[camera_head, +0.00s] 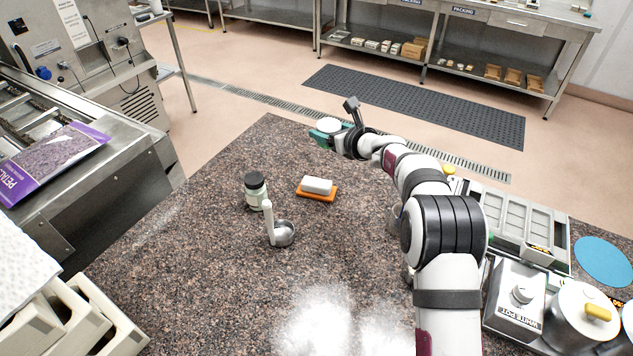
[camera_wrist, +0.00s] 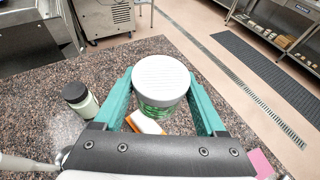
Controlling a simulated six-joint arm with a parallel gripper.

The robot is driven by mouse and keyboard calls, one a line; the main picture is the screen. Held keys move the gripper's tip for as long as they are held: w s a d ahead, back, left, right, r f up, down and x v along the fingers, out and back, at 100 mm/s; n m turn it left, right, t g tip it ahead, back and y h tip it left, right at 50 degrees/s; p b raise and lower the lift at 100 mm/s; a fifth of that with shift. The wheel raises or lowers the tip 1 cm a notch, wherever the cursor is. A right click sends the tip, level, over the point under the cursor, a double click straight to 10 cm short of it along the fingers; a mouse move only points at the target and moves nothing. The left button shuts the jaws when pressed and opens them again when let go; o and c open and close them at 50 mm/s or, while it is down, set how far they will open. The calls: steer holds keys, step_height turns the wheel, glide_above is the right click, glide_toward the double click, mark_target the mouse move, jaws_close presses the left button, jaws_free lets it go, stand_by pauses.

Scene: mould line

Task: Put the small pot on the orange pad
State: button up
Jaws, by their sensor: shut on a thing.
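My gripper (camera_wrist: 165,105) is shut on the small pot (camera_wrist: 161,88), with one teal finger on each side. The pot has a wide white ridged lid and a green patterned body. In the head view the pot (camera_head: 328,126) is held up near the far edge of the counter. The orange pad (camera_head: 327,197) lies on the counter, nearer than the pot. A white block (camera_head: 318,185) sits on the pad and covers most of it. In the wrist view, part of the pad (camera_wrist: 134,124) and block show below the pot, which hides the rest.
The left counter is mostly clear.

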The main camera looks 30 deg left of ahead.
mark_target(326, 186)
step_height(326, 186, down, 15)
steer(key=shift+s+a+r, duration=0.1)
steer(key=shift+s+r, duration=0.05)
steer(key=shift+r, duration=0.05)
steer(key=shift+f, duration=0.1)
steer(key=o, duration=1.4)
steer(key=shift+o, duration=0.2)
